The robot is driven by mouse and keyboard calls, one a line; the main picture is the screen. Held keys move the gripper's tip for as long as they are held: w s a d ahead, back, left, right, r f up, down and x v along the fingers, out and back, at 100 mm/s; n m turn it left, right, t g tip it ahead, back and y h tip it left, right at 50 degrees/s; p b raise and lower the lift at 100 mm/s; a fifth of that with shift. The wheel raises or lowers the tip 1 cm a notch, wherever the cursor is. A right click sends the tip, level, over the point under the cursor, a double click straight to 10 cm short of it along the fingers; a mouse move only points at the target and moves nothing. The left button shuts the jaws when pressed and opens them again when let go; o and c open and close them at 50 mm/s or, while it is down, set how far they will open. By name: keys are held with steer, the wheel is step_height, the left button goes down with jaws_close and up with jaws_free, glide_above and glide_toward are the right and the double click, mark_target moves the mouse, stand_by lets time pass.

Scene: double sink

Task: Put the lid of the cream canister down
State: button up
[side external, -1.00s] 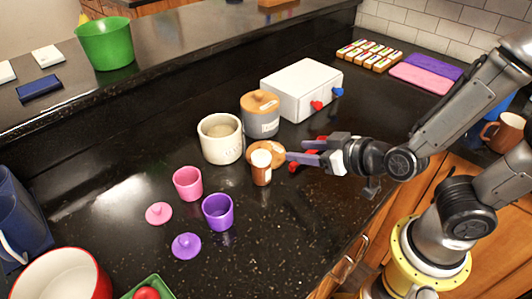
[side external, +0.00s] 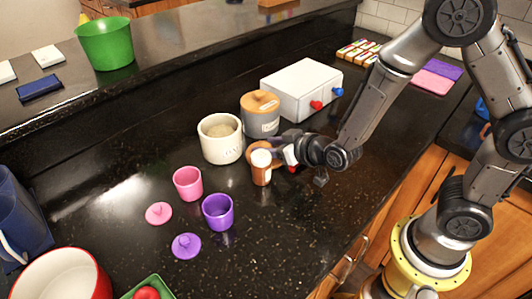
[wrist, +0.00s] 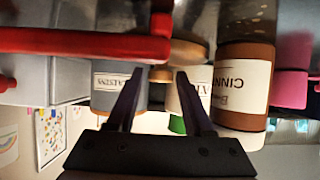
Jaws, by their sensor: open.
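The cream canister (side external: 221,142) stands open on the counter, its contents showing at the top. Its wooden lid (side external: 249,153) lies low beside it, mostly hidden behind the brown shaker with a white cap (side external: 261,170). My gripper (wrist: 160,82) is open. In the wrist view, wood-coloured parts of the lid (wrist: 188,52) show between and just beyond the fingertips; contact cannot be told. In the side view my gripper is beside the lid, its fingers largely hidden. The cream canister's label (wrist: 195,100) shows behind the right finger.
A grey canister with a wooden lid (side external: 262,118) and a white box with red and blue knobs (side external: 302,88) stand behind. A red object (wrist: 90,42) is close by in the wrist view. Pink (side external: 188,184) and purple (side external: 217,212) cups stand in front left. The front right counter is clear.

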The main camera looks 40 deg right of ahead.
steer(key=shift+w+f, duration=0.2)
steer(key=shift+w, duration=0.2)
jaws_close()
